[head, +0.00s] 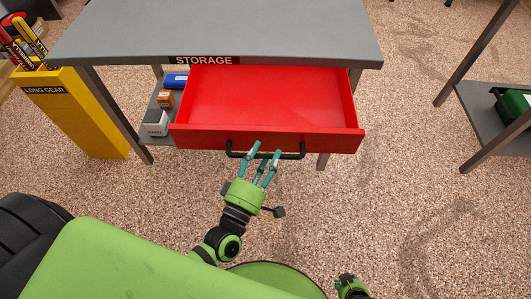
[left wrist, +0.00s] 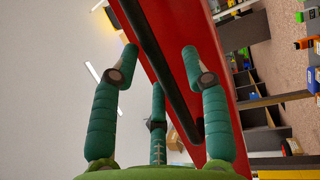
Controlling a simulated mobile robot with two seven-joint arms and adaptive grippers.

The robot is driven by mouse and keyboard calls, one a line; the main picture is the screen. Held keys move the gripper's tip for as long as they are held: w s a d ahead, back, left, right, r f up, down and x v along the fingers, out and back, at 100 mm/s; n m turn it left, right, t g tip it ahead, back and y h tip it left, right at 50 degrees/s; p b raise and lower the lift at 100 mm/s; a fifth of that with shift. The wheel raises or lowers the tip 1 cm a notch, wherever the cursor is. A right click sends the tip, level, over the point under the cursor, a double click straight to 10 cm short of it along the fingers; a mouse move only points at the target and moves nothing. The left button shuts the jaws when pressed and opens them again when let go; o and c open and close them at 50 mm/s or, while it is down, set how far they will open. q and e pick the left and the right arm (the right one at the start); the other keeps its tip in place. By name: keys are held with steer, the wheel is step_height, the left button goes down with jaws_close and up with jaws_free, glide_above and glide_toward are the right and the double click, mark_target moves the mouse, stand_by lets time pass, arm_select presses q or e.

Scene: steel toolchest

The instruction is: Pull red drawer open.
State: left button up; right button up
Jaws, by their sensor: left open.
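The red drawer (head: 200,138) is pulled well out from under the grey bench, and its inside (head: 265,92) looks empty. Its black bar handle (head: 297,155) runs across the front face. My left gripper (head: 264,150) is at the handle with its teal fingers spread. In the left wrist view the handle (left wrist: 165,70) passes between the open fingers (left wrist: 160,54), with the red front (left wrist: 190,25) behind it. I cannot tell whether any finger touches the bar. My right gripper (head: 350,285) shows only partly at the bottom edge, and its fingers are unclear.
The grey bench (head: 280,30) carries a STORAGE label above the drawer. A lower shelf (head: 150,141) holds small boxes to the left. A yellow LONG GEAR bin (head: 85,115) stands at far left. Another table (head: 475,110) is at right. The speckled floor before the drawer is clear.

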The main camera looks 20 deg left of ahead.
arm_select(q)
steer(key=v, duration=1.1)
steer(key=shift+s, duration=0.15)
